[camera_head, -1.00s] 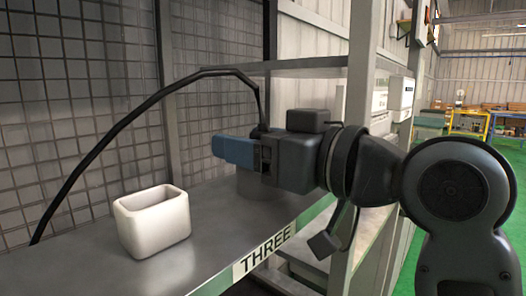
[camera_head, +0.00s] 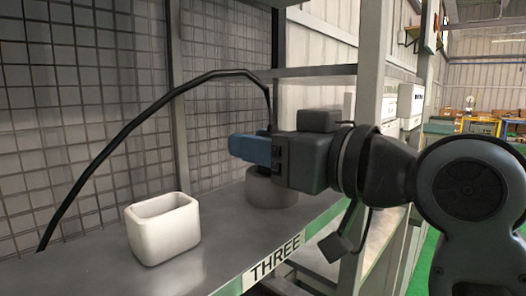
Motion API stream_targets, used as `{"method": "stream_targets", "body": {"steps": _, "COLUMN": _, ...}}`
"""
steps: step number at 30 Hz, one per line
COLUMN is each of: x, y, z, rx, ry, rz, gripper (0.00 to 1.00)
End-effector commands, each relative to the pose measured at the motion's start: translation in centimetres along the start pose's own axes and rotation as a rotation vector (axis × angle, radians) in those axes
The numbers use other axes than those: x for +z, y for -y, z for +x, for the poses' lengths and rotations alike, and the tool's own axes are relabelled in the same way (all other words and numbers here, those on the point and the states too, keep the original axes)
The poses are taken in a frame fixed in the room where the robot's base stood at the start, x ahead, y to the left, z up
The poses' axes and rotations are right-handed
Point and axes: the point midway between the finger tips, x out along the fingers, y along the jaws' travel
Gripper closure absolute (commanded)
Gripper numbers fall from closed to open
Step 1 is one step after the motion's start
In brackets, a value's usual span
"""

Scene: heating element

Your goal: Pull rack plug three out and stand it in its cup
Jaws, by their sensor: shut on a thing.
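My gripper (camera_head: 258,151) reaches in from the right, its blue fingers pointing left above the shelf. It is shut on the rack plug, which is mostly hidden between the fingers and the gripper body. A black cable (camera_head: 155,107) rises from the plug (camera_head: 273,128) and arcs down to the far left. A round grey base (camera_head: 270,191) stands on the shelf just below the gripper. I cannot tell whether the plug still touches it. The white open cup (camera_head: 164,236) stands empty-looking on the shelf, left of the gripper and nearer the front.
The grey shelf (camera_head: 225,252) has a front label reading THREE (camera_head: 275,259). A dark wire-mesh wall (camera_head: 85,120) closes the back. A rack post (camera_head: 372,100) stands behind my wrist at the right. A dark block (camera_head: 335,246) hangs on a cable below the wrist. The shelf between cup and base is clear.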

Motion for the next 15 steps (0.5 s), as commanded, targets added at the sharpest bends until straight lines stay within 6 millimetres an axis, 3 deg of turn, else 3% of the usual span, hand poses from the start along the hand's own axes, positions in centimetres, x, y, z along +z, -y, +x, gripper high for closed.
{"method": "stream_targets", "body": {"steps": 7, "x": -3.5, "y": 0.0, "z": 0.0, "rx": 0.0, "ry": -0.005, "rz": -0.005, "gripper": 0.92}}
{"method": "stream_targets", "body": {"steps": 15, "x": -6.8, "y": -0.3, "z": -5.9, "rx": 0.004, "ry": -0.007, "rz": -0.005, "gripper": 0.92}}
